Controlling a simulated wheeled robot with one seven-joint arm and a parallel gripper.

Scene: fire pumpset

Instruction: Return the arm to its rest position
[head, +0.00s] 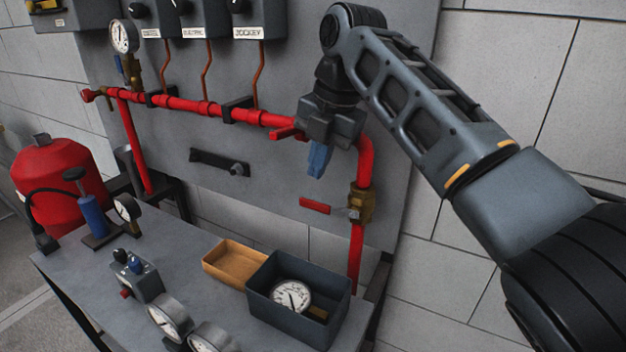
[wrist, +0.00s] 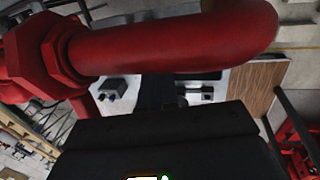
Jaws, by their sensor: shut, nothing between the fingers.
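My gripper (head: 319,160) hangs with its blue fingers pointing down, shut and empty. It is at the right part of the red pipe (head: 190,104), near the bend where the pipe turns down; I cannot tell whether it touches the pipe. My arm reaches in from the right side of the head view, bent at the elbow high up. In the wrist view a red pipe bend (wrist: 180,40) fills the top, very close to the camera, and a dark block across the bottom hides much of the view. The fingers are not clear there.
A valve with a red lever (head: 315,206) sits below the gripper. The bench (head: 232,309) holds a dark bin (head: 272,318) with a gauge inside, an orange tray (head: 222,277), loose gauges (head: 168,318) and a blue hand pump (head: 94,215). A red tank (head: 57,183) stands left.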

